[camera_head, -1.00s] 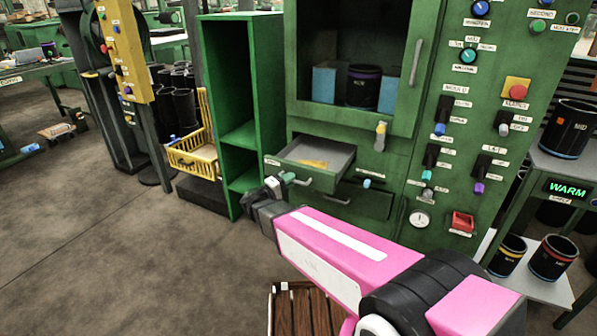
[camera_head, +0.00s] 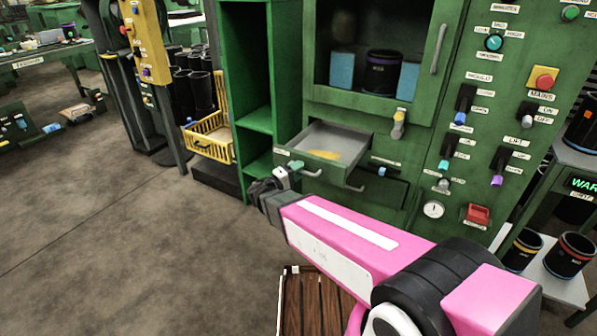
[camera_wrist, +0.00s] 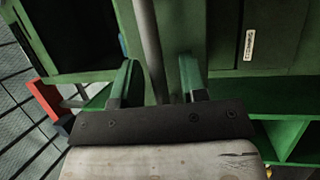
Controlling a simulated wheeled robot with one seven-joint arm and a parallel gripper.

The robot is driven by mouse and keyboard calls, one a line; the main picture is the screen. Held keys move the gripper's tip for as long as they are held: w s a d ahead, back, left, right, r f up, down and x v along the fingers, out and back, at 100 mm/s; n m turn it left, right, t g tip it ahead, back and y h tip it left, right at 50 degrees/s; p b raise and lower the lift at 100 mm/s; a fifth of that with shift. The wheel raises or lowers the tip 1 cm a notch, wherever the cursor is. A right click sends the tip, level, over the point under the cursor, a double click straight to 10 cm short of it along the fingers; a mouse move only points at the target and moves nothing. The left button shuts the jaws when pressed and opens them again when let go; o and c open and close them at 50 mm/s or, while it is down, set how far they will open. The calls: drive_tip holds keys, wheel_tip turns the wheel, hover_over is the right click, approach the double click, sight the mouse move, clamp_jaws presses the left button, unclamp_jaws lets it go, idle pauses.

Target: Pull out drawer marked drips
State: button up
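A green-fronted grey drawer (camera_head: 345,138) stands pulled out of the green cabinet, with a yellow item (camera_head: 325,154) inside. In the wrist view, my two green fingers (camera_wrist: 158,80) stand apart. A grey bar (camera_wrist: 150,45) runs between them with a visible gap on each side; it looks like the handle.
A second front with a label and a blue knob (camera_head: 382,171) sits to the right of the drawer. A yellow basket (camera_head: 210,140) and an open green shelf (camera_head: 257,120) stand to the left. A wooden slatted item (camera_head: 310,305) lies below my arm. Floor is clear at left.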

drive_tip(key=shift+a, duration=0.1)
drive_tip(key=v, duration=1)
drive_tip(key=shift+s+a, duration=0.2)
drive_tip(key=shift+s, duration=0.05)
